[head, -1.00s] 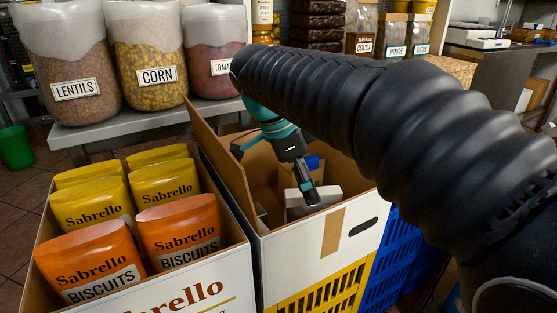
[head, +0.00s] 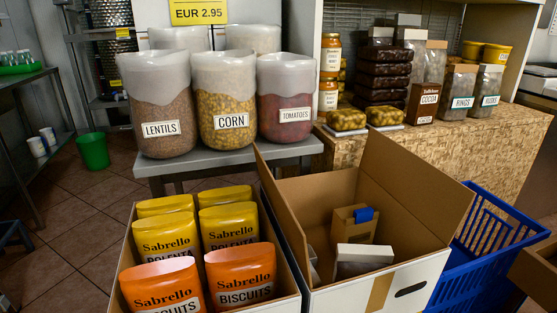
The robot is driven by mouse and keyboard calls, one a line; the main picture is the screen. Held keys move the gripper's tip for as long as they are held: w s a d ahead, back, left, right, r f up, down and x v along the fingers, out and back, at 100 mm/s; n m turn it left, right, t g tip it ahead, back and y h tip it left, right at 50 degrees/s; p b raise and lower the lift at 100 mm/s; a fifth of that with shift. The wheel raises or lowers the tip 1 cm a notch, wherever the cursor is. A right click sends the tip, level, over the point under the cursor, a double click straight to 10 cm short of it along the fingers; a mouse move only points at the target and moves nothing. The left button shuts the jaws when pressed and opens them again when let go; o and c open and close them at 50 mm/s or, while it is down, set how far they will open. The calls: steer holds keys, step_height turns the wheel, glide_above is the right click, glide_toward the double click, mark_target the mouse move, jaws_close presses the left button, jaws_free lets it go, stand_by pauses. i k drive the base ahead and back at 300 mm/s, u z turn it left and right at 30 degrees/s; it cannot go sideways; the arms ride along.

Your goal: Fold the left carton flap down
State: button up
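The open carton (head: 425,280) stands at the lower middle of the head view, with a white outside and brown inside. Its left flap (head: 281,212) stands up along the left side, leaning slightly left, beside the box of Sabrello bags. A right flap (head: 416,190) also stands up on the far right side. Inside the carton are a brown box (head: 350,225) with a blue part on top, a grey-and-white package (head: 362,258) and another partly hidden item at the left. My gripper and arm are not in view.
A box (head: 285,305) of yellow and orange Sabrello bags (head: 240,270) stands close at the left. A blue crate (head: 490,245) is at the right. Behind are a grey bench (head: 235,157) with tubs and a wooden counter (head: 455,140) with jars and packages.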

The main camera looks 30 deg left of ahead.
mark_target(295, 235)
steer(key=u, duration=1.95)
steer(key=i, duration=0.1)
steer(key=z, duration=0.25)
